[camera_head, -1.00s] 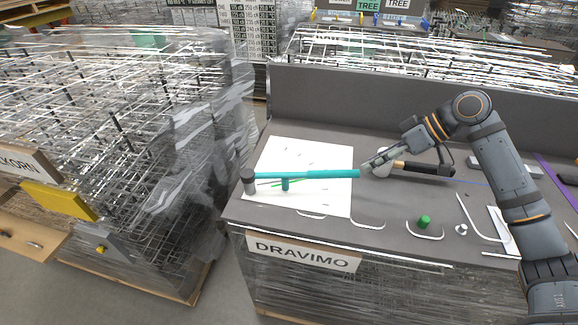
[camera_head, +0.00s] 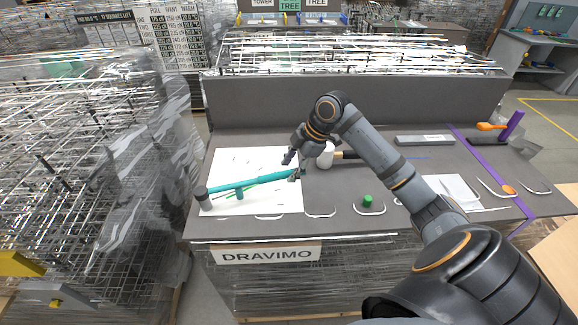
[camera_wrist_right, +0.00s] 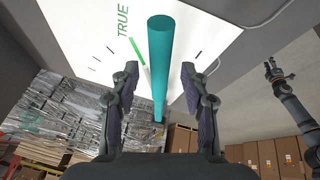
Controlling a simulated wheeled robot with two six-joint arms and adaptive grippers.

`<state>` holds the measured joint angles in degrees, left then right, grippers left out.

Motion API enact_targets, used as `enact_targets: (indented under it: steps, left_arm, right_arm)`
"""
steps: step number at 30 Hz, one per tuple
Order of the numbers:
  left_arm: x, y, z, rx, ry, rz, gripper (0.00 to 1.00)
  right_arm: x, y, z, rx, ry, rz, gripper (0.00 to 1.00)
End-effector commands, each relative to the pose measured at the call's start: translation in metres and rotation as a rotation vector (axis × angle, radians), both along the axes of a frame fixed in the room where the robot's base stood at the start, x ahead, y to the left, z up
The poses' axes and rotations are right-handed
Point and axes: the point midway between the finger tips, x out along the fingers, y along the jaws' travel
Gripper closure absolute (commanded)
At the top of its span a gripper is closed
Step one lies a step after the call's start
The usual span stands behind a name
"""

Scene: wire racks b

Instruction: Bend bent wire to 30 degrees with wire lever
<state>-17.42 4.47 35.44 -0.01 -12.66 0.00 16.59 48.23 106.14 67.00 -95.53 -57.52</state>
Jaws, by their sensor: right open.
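The teal wire lever (camera_head: 250,183) lies over a white printed sheet (camera_head: 270,157), its far end at a dark round post (camera_head: 203,197). A short teal peg (camera_head: 240,193) stands below it. My right gripper (camera_head: 293,170) is at the lever's near end. In the right wrist view, the lever (camera_wrist_right: 160,60) runs between the open fingers (camera_wrist_right: 160,85), with gaps on both sides. I cannot make out a bent wire at the lever; several bent wires (camera_head: 320,214) lie along the bench front. An arm that seems my left one ends in a small gripper (camera_wrist_right: 271,69); its state is unclear.
A white cylinder (camera_head: 325,157) and a dark tool are just right of my right gripper. A green cylinder (camera_head: 368,201) stands near the front edge. A grey back panel (camera_head: 350,104) closes the bench's rear. Wrapped wire racks (camera_head: 90,150) stand left.

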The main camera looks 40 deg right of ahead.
Motion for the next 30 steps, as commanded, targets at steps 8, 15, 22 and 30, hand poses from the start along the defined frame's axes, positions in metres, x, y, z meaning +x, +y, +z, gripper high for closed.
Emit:
enact_targets:
  steps: [8, 15, 22, 30]
  left_arm:
    - [0.0010, 0.0011, 0.0030, 0.001, -0.001, 0.000, 0.60]
    - [0.0043, 0.0011, 0.0031, 0.001, -0.006, 0.000, 0.60]
    - [0.0050, 0.0013, 0.0032, 0.002, -0.008, 0.000, 0.60]
    - [0.0053, 0.0013, 0.0033, 0.002, -0.008, 0.000, 0.60]
  right_arm:
    - [0.0037, 0.0044, -0.0127, -0.001, 0.000, 0.000, 0.54]
    - [0.0036, 0.0042, -0.0124, -0.001, 0.000, 0.000, 0.68]
    - [0.0036, 0.0042, -0.0122, -0.001, 0.000, 0.000, 0.99]
    - [0.0036, 0.0042, -0.0121, -0.001, 0.000, 0.000, 1.00]
